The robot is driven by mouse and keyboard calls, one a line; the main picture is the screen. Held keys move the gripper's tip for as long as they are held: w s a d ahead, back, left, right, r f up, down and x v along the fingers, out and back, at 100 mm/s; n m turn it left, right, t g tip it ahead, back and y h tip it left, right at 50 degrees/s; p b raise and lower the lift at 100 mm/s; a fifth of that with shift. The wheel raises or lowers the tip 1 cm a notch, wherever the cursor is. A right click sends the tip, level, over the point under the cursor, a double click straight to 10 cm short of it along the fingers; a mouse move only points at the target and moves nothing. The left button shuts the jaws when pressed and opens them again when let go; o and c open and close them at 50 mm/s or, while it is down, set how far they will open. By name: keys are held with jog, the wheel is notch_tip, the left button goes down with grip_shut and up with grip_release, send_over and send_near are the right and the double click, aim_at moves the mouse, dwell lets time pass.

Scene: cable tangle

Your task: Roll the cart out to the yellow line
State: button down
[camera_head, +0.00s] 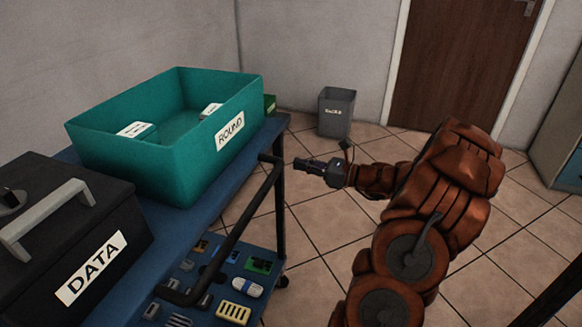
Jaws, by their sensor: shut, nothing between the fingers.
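The cart (205,233) is at the left, with a blue top and a lower shelf. My gripper (298,164) is at the end of my orange-brown arm, just right of the handle's far end, pointing left. It is shut and holds nothing; I cannot tell whether its tips touch the handle. No yellow line shows in this view.
The cart carries a teal bin (180,165) marked ROUND and a black box (65,220) marked DATA. Small parts lie on its lower shelf. A grey waste bin (336,112) stands by the back wall near a brown door (457,65). Tiled floor between is clear.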

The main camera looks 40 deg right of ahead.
jog(key=shift+b+x, duration=0.4)
jog(key=shift+x, duration=1.2)
